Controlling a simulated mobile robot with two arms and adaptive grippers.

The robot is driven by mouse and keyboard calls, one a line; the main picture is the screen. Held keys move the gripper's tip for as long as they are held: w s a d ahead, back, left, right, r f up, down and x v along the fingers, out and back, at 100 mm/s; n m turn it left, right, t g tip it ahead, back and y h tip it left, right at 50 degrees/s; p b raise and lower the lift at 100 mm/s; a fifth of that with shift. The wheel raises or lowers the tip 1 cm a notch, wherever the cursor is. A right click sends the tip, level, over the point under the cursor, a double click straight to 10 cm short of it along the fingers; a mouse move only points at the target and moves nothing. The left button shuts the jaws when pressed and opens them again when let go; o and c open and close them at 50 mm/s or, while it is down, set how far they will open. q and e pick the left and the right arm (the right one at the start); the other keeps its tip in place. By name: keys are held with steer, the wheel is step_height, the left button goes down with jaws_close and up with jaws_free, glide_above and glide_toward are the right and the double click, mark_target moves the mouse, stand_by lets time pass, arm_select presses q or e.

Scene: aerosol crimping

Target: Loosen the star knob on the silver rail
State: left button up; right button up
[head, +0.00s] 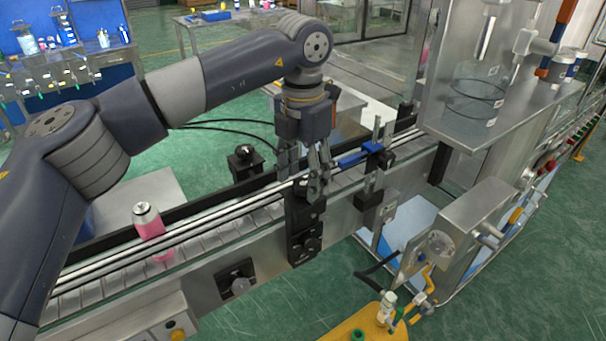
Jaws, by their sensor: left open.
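The silver rail (215,213) runs along the conveyor from lower left to upper right. A black clamp bracket (299,215) hangs on its near side, with a dark round knob (312,243) low on its front. Contact there cannot be made out. My right gripper is out of view.
A pink can with a silver top (147,220) stands on the conveyor at left. A blue clamp (361,156) sits on the rails right of my gripper. A steel machine with a clear cylinder (480,85) stands at right. A yellow unit (370,322) is at the front.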

mark_target(303, 183)
arm_select(q)
step_height(303, 183, up, 12)
stand_by(0.4)
steer(key=shift+f, duration=0.2)
